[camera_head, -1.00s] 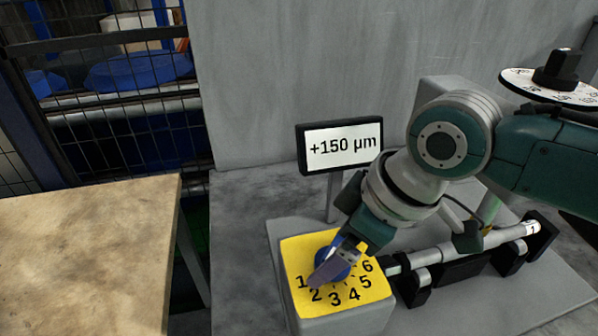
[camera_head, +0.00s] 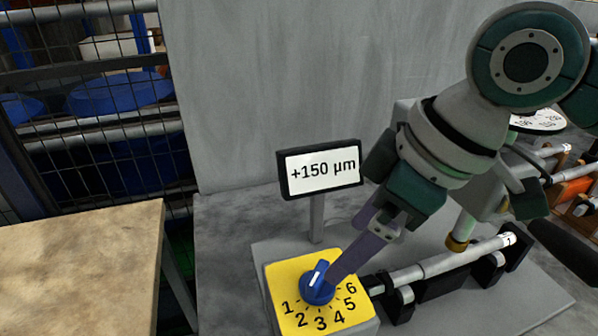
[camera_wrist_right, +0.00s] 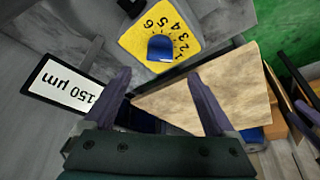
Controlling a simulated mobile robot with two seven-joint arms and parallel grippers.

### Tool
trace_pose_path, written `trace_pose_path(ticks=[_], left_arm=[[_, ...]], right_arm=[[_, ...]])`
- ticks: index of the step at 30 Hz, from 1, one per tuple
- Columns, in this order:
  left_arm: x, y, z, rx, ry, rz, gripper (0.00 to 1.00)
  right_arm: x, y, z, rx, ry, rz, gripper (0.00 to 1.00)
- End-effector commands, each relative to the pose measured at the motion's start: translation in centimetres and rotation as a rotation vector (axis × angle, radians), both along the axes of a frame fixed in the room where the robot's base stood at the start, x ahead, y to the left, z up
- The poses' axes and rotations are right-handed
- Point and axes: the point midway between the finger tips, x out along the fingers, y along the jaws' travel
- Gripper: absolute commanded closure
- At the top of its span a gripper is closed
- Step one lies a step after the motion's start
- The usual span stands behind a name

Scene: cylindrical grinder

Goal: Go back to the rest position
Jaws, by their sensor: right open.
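My right gripper (camera_head: 350,245) is in the head view, above and just right of the blue knob (camera_head: 317,284). In the right wrist view the same gripper (camera_wrist_right: 162,95) has its two purple fingers spread apart with nothing between them. The knob sits on a yellow dial plate (camera_head: 290,317) numbered 1 to 6. The knob also shows in the right wrist view (camera_wrist_right: 160,47), beyond the fingertips and apart from them. The knob's white mark points up and slightly right in the head view. My left gripper is not in view.
A display (camera_head: 320,168) reading "+150 µm" stands on a post behind the dial. A shaft (camera_head: 450,260) lies in black supports right of the dial. A wooden tabletop (camera_head: 75,265) is at left, by a wire fence (camera_head: 90,90). A grey wall (camera_head: 300,80) stands behind.

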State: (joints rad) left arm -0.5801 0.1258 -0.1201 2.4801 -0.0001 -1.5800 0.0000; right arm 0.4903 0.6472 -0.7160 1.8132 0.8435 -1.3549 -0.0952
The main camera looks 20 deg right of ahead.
Motion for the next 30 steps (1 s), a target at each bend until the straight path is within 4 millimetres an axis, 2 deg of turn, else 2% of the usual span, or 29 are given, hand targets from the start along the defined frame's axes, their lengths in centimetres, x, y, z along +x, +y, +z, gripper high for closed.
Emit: trace_pose_path(ticks=[5, 10, 13, 20, 27, 30], left_arm=[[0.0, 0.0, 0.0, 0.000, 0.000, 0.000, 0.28], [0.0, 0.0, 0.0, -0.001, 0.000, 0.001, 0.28], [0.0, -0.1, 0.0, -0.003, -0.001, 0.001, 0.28], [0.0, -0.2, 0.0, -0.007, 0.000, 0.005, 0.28], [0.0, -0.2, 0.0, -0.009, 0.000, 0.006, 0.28], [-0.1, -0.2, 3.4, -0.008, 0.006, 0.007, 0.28]], right_arm=[[-0.8, 0.8, -0.5, 0.012, 0.001, 0.003, 0.10], [-4.8, 3.6, -1.7, 0.064, -0.003, -0.034, 0.10], [-7.4, 4.0, -2.1, 0.086, -0.007, -0.132, 0.10], [-12.2, 0.8, -2.6, 0.049, 0.013, -0.398, 0.10], [-17.7, -4.4, -2.7, -0.068, 0.064, -0.659, 0.10], [-17.5, -4.6, 0.8, -0.074, 0.058, -0.661, 0.10]])
